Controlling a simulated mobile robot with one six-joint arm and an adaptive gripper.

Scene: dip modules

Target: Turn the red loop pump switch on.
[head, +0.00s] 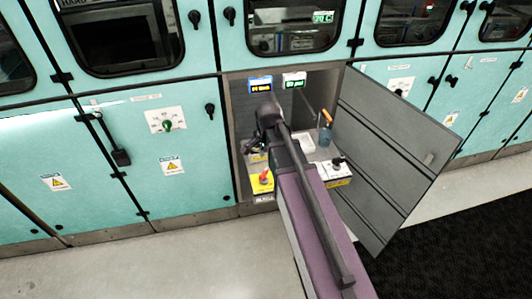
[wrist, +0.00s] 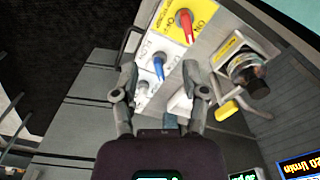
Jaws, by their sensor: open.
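In the head view a red handle (head: 265,178) shows on a yellow-marked panel low in the open cabinet, left of my arm. A blue switch (wrist: 159,67) sits next to it in the wrist view, with a pale switch (wrist: 141,88) beyond. My gripper (wrist: 160,72) is open and empty, its fingers apart on either side of the blue switch in the picture. The red handle is beyond the fingertips. The fingers are hidden in the head view.
The grey cabinet door (head: 390,150) stands open on the right. A round black knob (wrist: 247,75) and a yellow handle (wrist: 228,110) are right of the fingers. Lit displays (head: 260,84) hang at the cabinet's top. Floor is clear at the front left.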

